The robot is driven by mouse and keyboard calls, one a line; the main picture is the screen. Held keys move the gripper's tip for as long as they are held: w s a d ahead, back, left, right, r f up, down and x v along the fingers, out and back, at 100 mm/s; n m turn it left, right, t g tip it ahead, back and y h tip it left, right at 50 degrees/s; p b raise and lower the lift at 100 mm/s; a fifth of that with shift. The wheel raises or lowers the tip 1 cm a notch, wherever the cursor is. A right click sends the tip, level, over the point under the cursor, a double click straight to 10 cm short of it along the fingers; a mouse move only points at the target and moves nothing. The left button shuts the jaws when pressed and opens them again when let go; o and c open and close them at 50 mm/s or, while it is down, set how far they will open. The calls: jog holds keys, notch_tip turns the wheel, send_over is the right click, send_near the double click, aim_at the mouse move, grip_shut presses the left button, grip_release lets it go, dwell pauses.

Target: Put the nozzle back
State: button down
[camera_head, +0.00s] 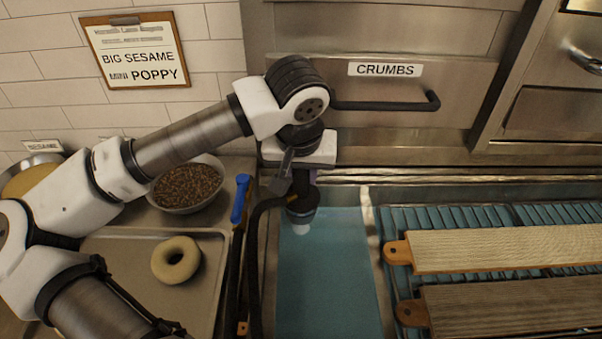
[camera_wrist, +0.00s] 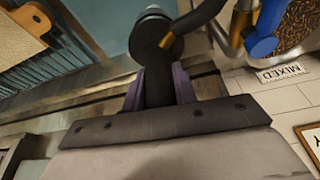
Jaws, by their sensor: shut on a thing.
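The nozzle (camera_head: 302,206) is a dark spray head with a pale lower end. It hangs nearly upright over the narrow water-filled basin (camera_head: 325,290), with a black hose (camera_head: 253,255) running from it to the left and down. My gripper (camera_head: 303,180) is shut on the nozzle's dark handle from above. In the wrist view my gripper's purple fingers (camera_wrist: 160,88) press on both sides of the handle, and the nozzle's round head (camera_wrist: 152,32) points away over the water. A blue-handled lever (camera_head: 240,198) stands left of the hose. Any holder for the nozzle is not clearly visible.
Two wooden boards (camera_head: 480,250) lie on a rack over water at the right. A tray (camera_head: 215,285) with a bagel (camera_head: 176,260) and a bowl of seeds (camera_head: 188,186) stand at the left. The CRUMBS drawer handle (camera_head: 385,104) juts out behind my wrist.

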jog(key=shift+f, duration=0.55)
jog(key=shift+f+b, duration=0.3)
jog(key=shift+b, duration=0.15)
jog(key=c, duration=1.1)
grip_release()
jog(key=shift+r, duration=0.15)
jog(key=shift+r+p, duration=0.25)
jog(key=shift+p, duration=0.8)
jog(key=b+v, duration=0.4)
jog(key=v, duration=0.9)
jog(key=shift+s+d+r, duration=0.15)
